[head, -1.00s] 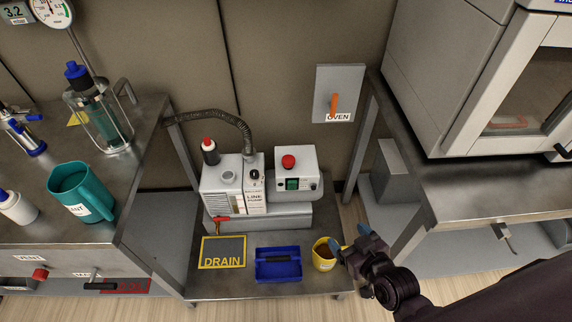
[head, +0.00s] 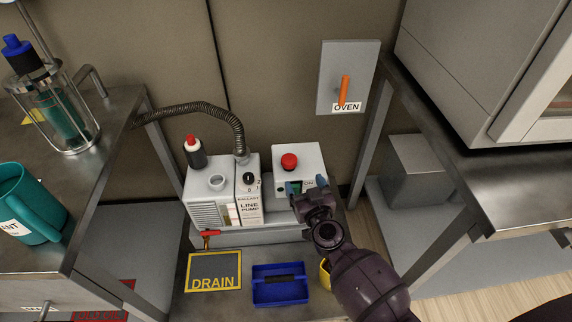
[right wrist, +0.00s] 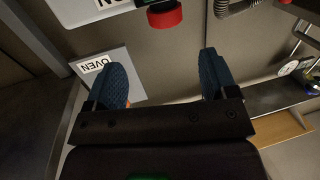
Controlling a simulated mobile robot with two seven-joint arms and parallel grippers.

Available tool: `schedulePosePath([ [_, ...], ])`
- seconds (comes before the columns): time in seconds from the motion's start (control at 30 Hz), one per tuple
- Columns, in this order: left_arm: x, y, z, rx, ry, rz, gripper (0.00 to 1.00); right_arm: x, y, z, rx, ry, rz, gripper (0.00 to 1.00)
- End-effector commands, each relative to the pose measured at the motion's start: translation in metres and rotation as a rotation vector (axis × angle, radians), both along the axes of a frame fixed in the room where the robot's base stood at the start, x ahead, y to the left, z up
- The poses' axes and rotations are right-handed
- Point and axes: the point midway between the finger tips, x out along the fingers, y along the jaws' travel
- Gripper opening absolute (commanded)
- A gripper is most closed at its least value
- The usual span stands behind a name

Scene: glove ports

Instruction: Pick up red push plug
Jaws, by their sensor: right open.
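A red round mushroom-shaped knob (head: 289,161) sits on top of the white switch box (head: 303,157). It is the likeliest red plug, but I cannot tell for certain. In the right wrist view a red disc (right wrist: 165,14), which looks like this knob, shows at the top edge, beyond the fingers. My right gripper (head: 307,186) is open and empty, with blue finger pads, just in front of the box and below the knob in the picture. It also shows in the right wrist view (right wrist: 163,78). My left gripper is out of view.
The line pump (head: 222,190) with a red-capped black bottle (head: 195,152) stands left of the box. A red tap handle (head: 210,233), DRAIN tray (head: 214,270), blue tray (head: 280,284) and partly hidden yellow cup (head: 325,275) are in front. An OVEN switch panel (head: 348,78) is behind.

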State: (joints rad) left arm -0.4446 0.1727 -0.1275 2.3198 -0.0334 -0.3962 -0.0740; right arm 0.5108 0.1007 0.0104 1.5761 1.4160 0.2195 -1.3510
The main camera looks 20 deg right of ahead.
Motion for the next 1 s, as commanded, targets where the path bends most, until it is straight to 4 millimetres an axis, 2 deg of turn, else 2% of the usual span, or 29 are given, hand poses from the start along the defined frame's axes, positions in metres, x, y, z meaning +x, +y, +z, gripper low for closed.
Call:
schedulePosePath([
  [0.4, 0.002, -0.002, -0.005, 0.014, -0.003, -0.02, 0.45, 0.047, -0.003, -0.005, 0.001, 0.001, -0.005, 0.79],
  [0.57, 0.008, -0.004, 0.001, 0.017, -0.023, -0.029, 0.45, 0.057, -0.004, -0.003, 0.001, -0.001, -0.005, 0.79],
  [0.73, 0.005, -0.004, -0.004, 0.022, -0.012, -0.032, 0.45, 0.065, -0.003, -0.005, 0.002, 0.001, -0.004, 0.79],
  [0.9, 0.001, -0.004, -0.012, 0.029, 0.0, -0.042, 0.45, 0.084, 0.001, -0.011, 0.002, 0.004, -0.004, 0.79],
  [1.0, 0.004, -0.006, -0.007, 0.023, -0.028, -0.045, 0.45, 0.096, 0.001, -0.011, 0.002, 0.003, -0.004, 0.79],
])
